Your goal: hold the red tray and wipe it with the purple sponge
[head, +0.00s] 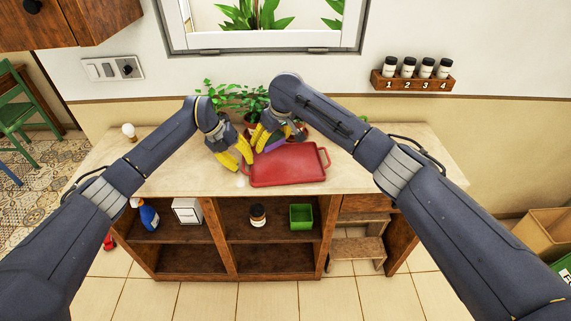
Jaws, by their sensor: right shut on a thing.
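The red tray (288,168) lies flat on the pale countertop, with a handle at each short end. My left gripper (244,165) is at the tray's left end, beside the left handle, with its yellow fingers apart. I cannot tell whether they touch the handle, which they partly cover. My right gripper (262,145) is above the tray's back left corner, shut on the purple sponge (276,145). The fingers hide part of the sponge. I cannot tell whether the sponge touches the tray.
Potted plants (222,94) stand behind the grippers at the back of the counter. A light bulb (129,131) is at the counter's left end. A rack of numbered jars (412,83) hangs on the wall. A spray bottle (147,215) and green box (301,217) are below. The counter's right side is clear.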

